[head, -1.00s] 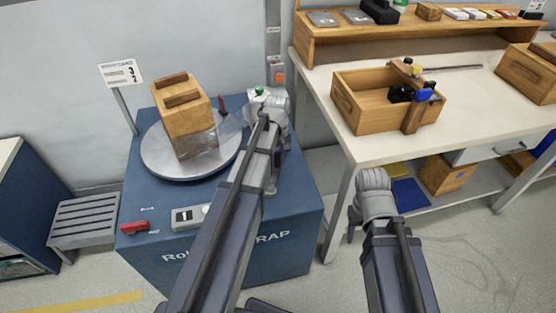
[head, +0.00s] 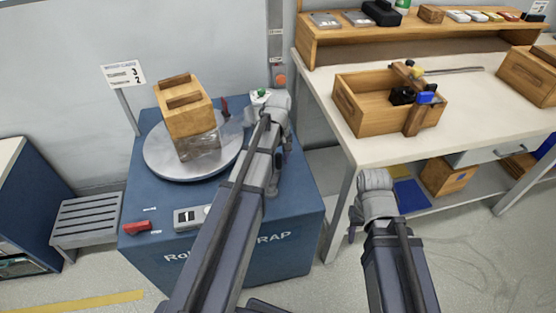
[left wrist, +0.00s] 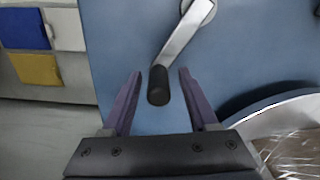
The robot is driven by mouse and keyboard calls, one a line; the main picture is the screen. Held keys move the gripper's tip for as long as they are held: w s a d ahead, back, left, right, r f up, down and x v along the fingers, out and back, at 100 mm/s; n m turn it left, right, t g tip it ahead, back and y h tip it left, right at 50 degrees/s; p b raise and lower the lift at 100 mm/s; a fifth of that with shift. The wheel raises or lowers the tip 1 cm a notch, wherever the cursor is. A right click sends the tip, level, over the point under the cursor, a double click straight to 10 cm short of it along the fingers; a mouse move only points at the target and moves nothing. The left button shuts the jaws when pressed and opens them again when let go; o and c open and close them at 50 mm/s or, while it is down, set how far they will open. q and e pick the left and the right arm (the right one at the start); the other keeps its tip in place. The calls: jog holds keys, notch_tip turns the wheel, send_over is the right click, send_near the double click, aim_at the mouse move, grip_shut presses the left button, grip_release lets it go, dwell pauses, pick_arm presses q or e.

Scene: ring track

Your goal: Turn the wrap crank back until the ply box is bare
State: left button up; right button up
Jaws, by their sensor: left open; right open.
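The ply box (head: 185,112) stands on the round grey turntable (head: 160,168) of the blue wrap machine (head: 235,250). Clear film (head: 200,146) covers its lower part; the upper part is bare wood. In the left wrist view, the crank (left wrist: 181,36) has a metal arm and a black knob (left wrist: 158,86). My left gripper (left wrist: 158,88) is open, with the knob between its fingers and gaps on both sides. The crank is hidden behind my left arm in the head view. My right gripper (head: 355,226) hangs empty in front of the workbench.
The workbench (head: 455,135) at the right carries an open wooden crate (head: 372,118) with a clamp. A sign (head: 123,75) stands left of the turntable. A slatted grey stool (head: 85,222) is further left.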

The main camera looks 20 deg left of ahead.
pick_arm(q)
notch_tip(320, 180, up, 7)
jog(key=p, duration=0.6)
jog(key=s+d+r+m+p, duration=0.6)
jog(key=s+d, duration=0.3)
jog(key=s+d+r+m+y+p, duration=0.1)
jog(key=s+d+r+m+p, duration=0.5)
jog(key=s+d, duration=0.3)
jog(key=shift+d+m, duration=0.3)
jog(key=shift+d, duration=0.2)
jog(key=shift+s, duration=0.1)
